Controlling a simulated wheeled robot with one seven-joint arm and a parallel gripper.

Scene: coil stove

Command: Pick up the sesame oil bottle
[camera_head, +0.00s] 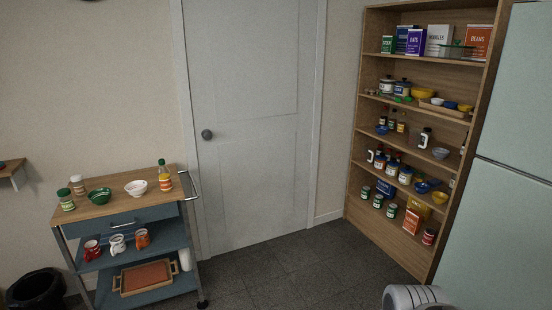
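A bottle (164,178) with a green top and an orange and yellow label stands upright at the right end of the cart's wooden top, near the metal handle. Several small dark bottles (392,121) stand on the middle shelf of the tall rack at the right. The labels are too small to read, so I cannot tell which bottle is the sesame oil. My gripper is out of view; a white, ribbed part that looks like my own arm shows at the bottom right edge.
The cart (117,206) also bears a green bowl (99,196), a white bowl (136,187), jars, mugs and a tray. A closed door (250,120) stands behind clear floor (285,265). A fridge (510,150) is at right, a black bin (36,288) at left.

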